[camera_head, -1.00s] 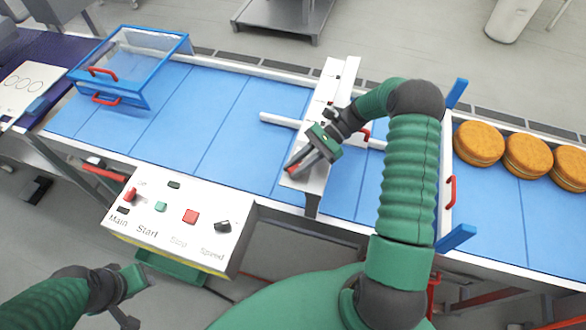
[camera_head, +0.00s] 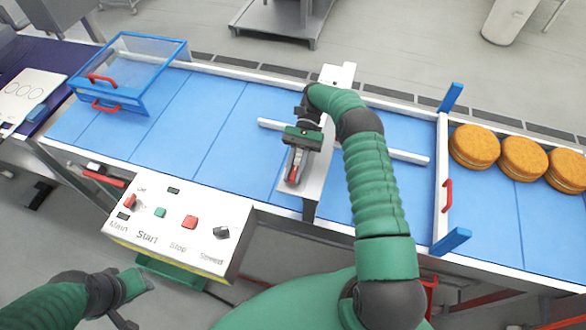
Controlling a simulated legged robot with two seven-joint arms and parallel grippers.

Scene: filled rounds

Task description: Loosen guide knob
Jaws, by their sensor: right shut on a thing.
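The guide is a white crosspiece (camera_head: 321,180) over the blue conveyor belt, with a pale rail (camera_head: 408,157) reaching out to the right. A small red guide knob (camera_head: 292,176) sits near its front end. My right gripper (camera_head: 294,172) points down at that spot, its fingers shut around the knob and partly hiding it. My arm covers much of the crosspiece's middle. My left gripper (camera_head: 130,300) is low at the left, away from the guide; its fingers are not clear.
A white control box (camera_head: 178,228) with switches and red and green buttons stands in front of the belt (camera_head: 215,115). A clear blue-framed cover (camera_head: 130,72) is at the left. A white gate (camera_head: 441,190) with blue ends and several round orange-brown cakes (camera_head: 474,147) are at the right.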

